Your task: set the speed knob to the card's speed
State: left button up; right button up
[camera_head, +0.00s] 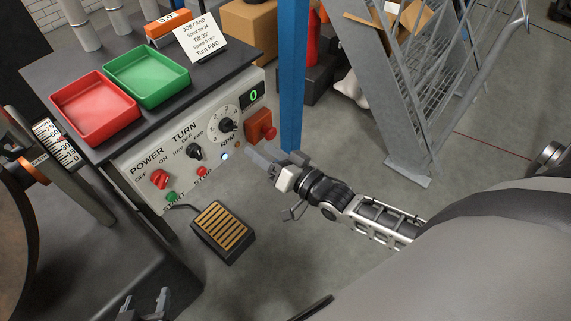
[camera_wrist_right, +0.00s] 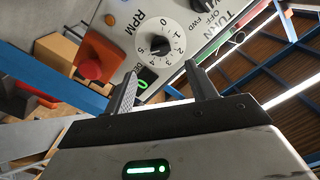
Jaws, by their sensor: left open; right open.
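The speed knob (camera_head: 226,125) is a black knob on a white numbered dial under the green display (camera_head: 253,95), which reads 0. In the right wrist view the knob (camera_wrist_right: 160,45) is just beyond the fingertips; its exact setting is hard to tell. My right gripper (camera_head: 262,158) is open and empty, in front of the panel below and right of the knob, apart from it. It also shows in the wrist view (camera_wrist_right: 161,72). The job card (camera_head: 200,38) stands behind the trays; its speed figure is too small to read surely. My left gripper (camera_head: 145,300) is open at the bottom left.
The panel also has a red power knob (camera_head: 160,180), a black turn knob (camera_head: 194,151), start and stop buttons and a red emergency button (camera_head: 270,133). A blue post (camera_head: 291,90) stands just right of it. A foot pedal (camera_head: 222,232) lies on the floor below.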

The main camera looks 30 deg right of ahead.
jog(key=v, duration=0.6)
jog(key=shift+s, duration=0.1)
jog(key=s+a+f+n+g+h, duration=0.3)
jog(key=s+a+f+n+g, duration=0.2)
jog(key=s, duration=0.5)
jog(key=shift+a+f+n+g, duration=0.4)
jog(key=shift+a+f+g, duration=0.2)
jog(key=shift+f+g, duration=0.3)
dwell(0.3)
dwell(0.5)
